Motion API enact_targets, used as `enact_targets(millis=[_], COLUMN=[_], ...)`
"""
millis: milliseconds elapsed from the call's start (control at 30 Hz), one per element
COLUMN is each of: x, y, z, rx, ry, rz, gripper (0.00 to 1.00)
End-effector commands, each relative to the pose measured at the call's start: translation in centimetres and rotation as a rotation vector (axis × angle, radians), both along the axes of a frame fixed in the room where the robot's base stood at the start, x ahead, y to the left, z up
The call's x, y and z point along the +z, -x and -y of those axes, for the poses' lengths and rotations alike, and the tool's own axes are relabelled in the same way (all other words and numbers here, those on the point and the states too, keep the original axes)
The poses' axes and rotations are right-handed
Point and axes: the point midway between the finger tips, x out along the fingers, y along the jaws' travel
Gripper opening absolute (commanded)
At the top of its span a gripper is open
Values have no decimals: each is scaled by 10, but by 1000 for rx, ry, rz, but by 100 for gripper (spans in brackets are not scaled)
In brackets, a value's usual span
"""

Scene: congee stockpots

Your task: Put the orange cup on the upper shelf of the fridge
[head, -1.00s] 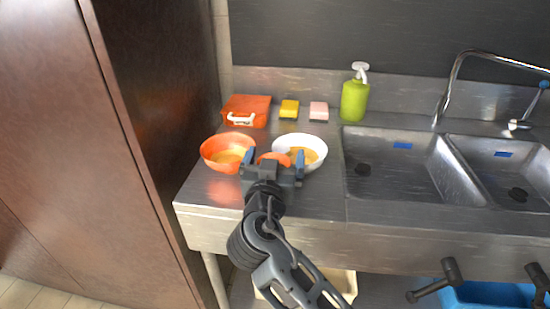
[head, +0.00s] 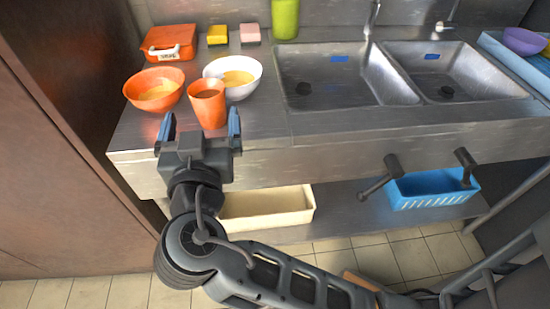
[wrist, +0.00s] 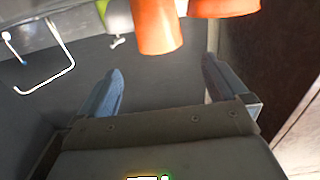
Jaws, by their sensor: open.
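The orange cup (head: 207,106) stands upright on the steel counter near its front edge, just in front of a white bowl. My gripper (head: 202,116) is open, with its blue fingers on either side of the cup's lower part in the head view. In the wrist view the cup (wrist: 155,25) shows at the top, beyond the fingertips, and nothing lies between the fingers (wrist: 163,85). The cup appears apart from the fingers. I cannot identify the fridge or its upper shelf in these views.
An orange bowl (head: 155,92) and the white bowl (head: 246,84) stand close to the cup. An orange box (head: 166,45), two sponges and a green bottle (head: 285,18) are behind. A sink (head: 335,80) lies right; a tall brown panel (head: 50,150) stands left.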

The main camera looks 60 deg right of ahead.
Motion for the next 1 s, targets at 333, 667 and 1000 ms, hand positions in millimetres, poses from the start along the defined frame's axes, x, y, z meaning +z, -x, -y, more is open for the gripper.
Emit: enact_targets(millis=[333, 667, 1000], x=[-35, -135, -134], y=[11, 97, 215], z=[-7, -52, -74], rx=[105, 559, 868], ry=[-21, -110, -165], rz=[-114, -404, -388], gripper=[100, 100, 100])
